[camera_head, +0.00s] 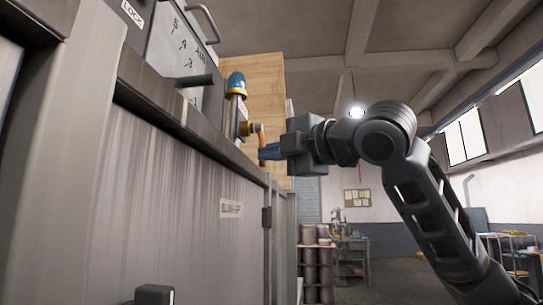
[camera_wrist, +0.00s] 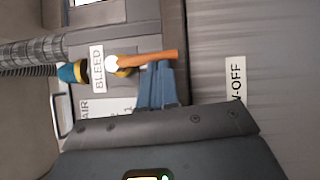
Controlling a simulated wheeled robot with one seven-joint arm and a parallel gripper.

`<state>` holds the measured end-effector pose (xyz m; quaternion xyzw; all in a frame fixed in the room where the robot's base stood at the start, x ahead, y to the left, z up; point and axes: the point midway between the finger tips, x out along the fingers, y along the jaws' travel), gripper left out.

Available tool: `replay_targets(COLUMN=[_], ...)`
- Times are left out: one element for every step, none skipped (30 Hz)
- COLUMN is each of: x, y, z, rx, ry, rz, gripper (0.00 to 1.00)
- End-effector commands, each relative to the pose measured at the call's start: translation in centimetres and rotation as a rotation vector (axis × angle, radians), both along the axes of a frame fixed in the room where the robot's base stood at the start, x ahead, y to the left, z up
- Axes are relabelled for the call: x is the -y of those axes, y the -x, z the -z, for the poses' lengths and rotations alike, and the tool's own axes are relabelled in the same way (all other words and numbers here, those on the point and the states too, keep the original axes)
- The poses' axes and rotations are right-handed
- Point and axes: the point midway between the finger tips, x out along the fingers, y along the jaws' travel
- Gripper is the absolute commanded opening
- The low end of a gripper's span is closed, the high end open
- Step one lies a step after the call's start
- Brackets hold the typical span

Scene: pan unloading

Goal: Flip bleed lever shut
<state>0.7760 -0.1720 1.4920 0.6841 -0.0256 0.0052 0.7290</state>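The orange bleed lever (camera_wrist: 150,58) sits on a small brass valve (camera_wrist: 123,70) beside a white BLEED label (camera_wrist: 97,69). In the head view the lever (camera_head: 261,140) hangs down from the brass fitting (camera_head: 248,128) at the cabinet's edge. My gripper (camera_wrist: 162,66) has its blue fingers side by side with no clear gap, empty as far as I can see. The fingertips are at the lever's free part; I cannot tell whether they touch it. In the head view my gripper (camera_head: 262,153) reaches in from the right, close to the lever's lower end.
A metal cabinet (camera_head: 190,190) fills the left, with a panel and handle (camera_head: 205,22) above. A wooden board (camera_head: 265,85) stands behind.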

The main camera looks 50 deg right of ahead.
Motion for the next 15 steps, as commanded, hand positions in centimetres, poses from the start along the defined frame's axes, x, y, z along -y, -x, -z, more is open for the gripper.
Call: replay_targets(x=[0.1,0.1,0.2,0.2,0.2,0.3,0.4,0.5,0.6,0.7,0.9,1.1,1.2,1.4,1.6], y=[0.0,-0.1,-0.1,-0.1,-0.2,-0.2,-0.3,-0.3,-0.4,-0.5,-0.6,-0.7,-0.8,-0.9,-1.0], z=[0.2,0.3,0.3,0.4,0.5,0.6,0.7,0.7,0.9,1.0,1.0,1.2,1.3,1.3,1.4], rx=[0.004,0.008,0.013,0.019,0.025,0.035,0.042,0.051,0.064,0.075,0.087,0.104,0.119,0.135,0.155], ry=[0.006,0.012,0.020,0.028,0.037,0.051,0.062,0.075,0.095,0.111,0.130,0.155,0.176,0.201,0.232], rz=[0.000,0.000,0.000,0.000,0.000,0.000,0.001,0.001,0.001,0.001,0.000,0.001,0.001,0.001,0.002], gripper=[0.00,0.00,0.00,0.00,0.00,0.00,0.00,0.00,0.00,0.00,0.00,0.00,0.00,0.00,0.00])
